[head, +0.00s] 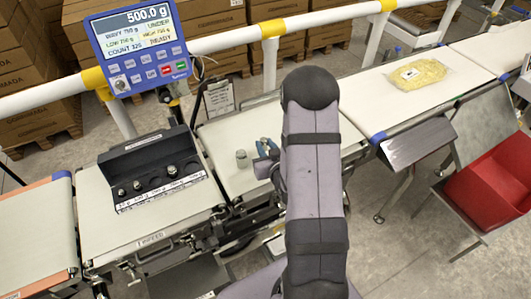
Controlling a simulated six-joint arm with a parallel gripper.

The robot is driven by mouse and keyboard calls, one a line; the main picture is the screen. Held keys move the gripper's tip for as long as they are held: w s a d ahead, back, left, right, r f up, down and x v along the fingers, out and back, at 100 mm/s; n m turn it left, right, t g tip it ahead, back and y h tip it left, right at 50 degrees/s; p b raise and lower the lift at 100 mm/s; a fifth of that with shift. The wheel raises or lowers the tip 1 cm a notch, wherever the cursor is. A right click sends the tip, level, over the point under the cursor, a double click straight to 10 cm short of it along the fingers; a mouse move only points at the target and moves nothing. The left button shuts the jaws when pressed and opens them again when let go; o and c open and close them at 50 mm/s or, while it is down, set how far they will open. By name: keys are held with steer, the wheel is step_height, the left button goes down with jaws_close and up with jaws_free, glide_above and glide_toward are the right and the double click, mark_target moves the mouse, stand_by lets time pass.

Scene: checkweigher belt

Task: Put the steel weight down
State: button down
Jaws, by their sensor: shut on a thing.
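The steel weight (241,159) is a small grey cylinder, upright, over the white weighing belt (220,133) in the middle of the head view. My gripper (258,157) reaches in from the right, just beside the weight, and is shut on it. The fingertips are small here and partly hidden by my own arm, so their exact contact is unclear. The weight's base looks to be at the belt surface, but I cannot tell for certain that it touches. The blue display (137,43) reads 500.0 g.
A dark weight box (152,158) with several smaller weights stands on the belt to the left. A clear yellow-filled bag (417,74) lies on the right belt. A red bin (500,182) stands at the right. A white rail (225,42) runs behind.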

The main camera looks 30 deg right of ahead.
steer(key=shift+f, duration=1.85)
steer(key=shift+f, duration=0.3)
steer(key=c, duration=1.5)
jaws_free()
steer(key=shift+r, duration=0.1)
steer(key=shift+c, duration=0.2)
steer(key=shift+s+r, duration=0.15)
steer(key=shift+r, duration=0.1)
steer(key=v, duration=0.5)
steer(key=shift+r, duration=0.1)
steer(key=shift+s+a+r+p, duration=0.1)
steer(key=shift+s+r+p, duration=0.1)
steer(key=shift+s+p, duration=0.15)
steer(key=shift+s+a+r+p, duration=0.15)
steer(key=shift+s+p, duration=0.55)
steer(key=shift+p, duration=0.45)
